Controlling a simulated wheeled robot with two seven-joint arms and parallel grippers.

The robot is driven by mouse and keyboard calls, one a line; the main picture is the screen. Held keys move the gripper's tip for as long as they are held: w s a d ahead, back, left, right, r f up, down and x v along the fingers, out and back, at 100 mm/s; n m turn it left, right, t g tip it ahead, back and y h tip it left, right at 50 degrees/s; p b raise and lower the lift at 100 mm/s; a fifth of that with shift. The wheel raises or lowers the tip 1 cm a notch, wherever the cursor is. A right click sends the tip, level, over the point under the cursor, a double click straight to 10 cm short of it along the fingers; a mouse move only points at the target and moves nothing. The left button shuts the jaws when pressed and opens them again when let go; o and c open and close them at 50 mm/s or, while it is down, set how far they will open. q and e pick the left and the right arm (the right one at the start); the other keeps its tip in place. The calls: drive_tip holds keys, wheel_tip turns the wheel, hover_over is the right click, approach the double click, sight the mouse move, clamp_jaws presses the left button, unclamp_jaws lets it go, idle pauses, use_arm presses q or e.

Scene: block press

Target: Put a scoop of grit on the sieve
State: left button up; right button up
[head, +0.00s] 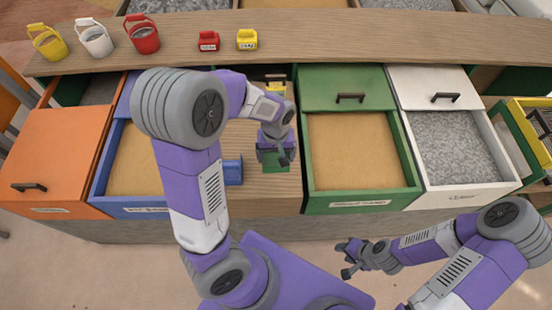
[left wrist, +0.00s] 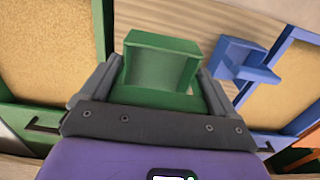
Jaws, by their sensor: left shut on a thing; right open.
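My left gripper (head: 275,152) is shut on a green scoop (head: 276,166), held over the wooden strip between the blue and green drawers. In the left wrist view the green scoop (left wrist: 162,62) sits between the fingers and looks empty. Grey grit (head: 458,147) fills the open white drawer (head: 411,132) at the right. My right gripper (head: 352,258) is open and empty, low in front of the drawers. I cannot clearly make out a sieve; a yellow-rimmed container (head: 518,112) stands at the far right, partly cut off.
A blue scoop (head: 233,171) lies beside the blue drawer (head: 99,190). The blue drawer and green drawer (head: 310,170) hold tan sand. An orange drawer (head: 50,155) is at left. Several buckets and small labelled boxes stand on the back shelf (head: 330,30).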

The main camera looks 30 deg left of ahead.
use_arm(q)
wheel_tip(320, 180, up, 6)
drive_tip(key=p, duration=0.4)
drive_tip(key=shift+p, duration=0.3)
drive_tip(key=shift+f, duration=0.1)
